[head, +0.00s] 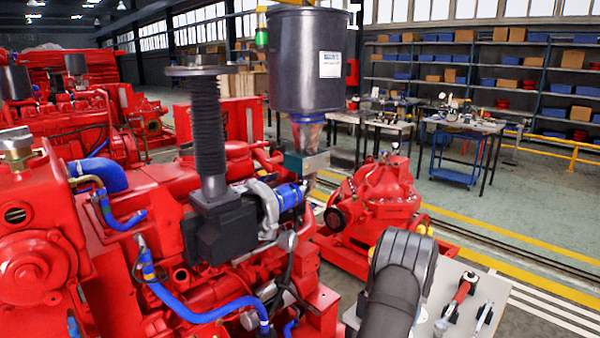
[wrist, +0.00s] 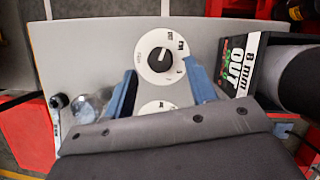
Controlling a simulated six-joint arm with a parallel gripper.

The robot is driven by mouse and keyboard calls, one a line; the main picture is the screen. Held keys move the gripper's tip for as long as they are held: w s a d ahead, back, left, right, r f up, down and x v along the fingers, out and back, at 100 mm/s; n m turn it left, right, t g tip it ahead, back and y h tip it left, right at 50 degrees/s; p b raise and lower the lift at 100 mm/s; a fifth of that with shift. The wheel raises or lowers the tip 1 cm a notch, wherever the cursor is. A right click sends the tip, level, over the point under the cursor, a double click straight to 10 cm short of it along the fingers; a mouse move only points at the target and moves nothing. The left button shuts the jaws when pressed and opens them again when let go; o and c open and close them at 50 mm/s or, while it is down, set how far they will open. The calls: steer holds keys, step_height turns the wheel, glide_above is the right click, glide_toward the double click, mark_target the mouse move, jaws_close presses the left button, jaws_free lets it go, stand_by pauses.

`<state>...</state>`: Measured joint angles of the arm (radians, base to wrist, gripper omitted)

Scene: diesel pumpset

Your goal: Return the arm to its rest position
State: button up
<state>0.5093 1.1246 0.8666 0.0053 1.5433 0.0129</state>
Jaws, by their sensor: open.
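My gripper (wrist: 160,66) shows in the wrist view with two blue fingers spread apart and nothing held between them. It is over a pale grey plate (wrist: 85,45). A white round dial with a black knob (wrist: 160,57) lies beyond and between the fingertips. A second white dial (wrist: 155,108) is partly hidden by my gripper body. In the head view, a dark part of my arm (head: 395,290) rises from the bottom edge, right of centre. My gripper cannot be made out there.
A black box marked "8 mm OUT" (wrist: 245,75) stands right of the fingers. A clear item (wrist: 88,107) lies left. The head view shows a red engine (head: 150,190), a dark canister (head: 308,60), a red pump (head: 380,195) and a pale board with tools (head: 435,315).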

steer(key=shift+x, duration=1.75)
steer(key=shift+r, duration=0.1)
steer(key=v, duration=1.7)
steer(key=x, duration=1.7)
steer(key=shift+s, duration=0.1)
steer(key=m+y, duration=0.1)
steer(key=m, duration=0.2)
steer(key=shift+d+t, duration=0.1)
steer(key=shift+t, duration=0.3)
steer(key=m+t, duration=0.1)
steer(key=m, duration=0.3)
steer(key=shift+s+m+y, duration=0.1)
steer(key=shift+m+y, duration=0.3)
steer(key=m+t, duration=0.2)
steer(key=m, duration=0.2)
steer(key=shift+s+y, duration=0.1)
steer(key=shift+y, duration=0.2)
steer(key=m+t, duration=0.1)
steer(key=m, duration=0.2)
steer(key=shift+m, duration=0.4)
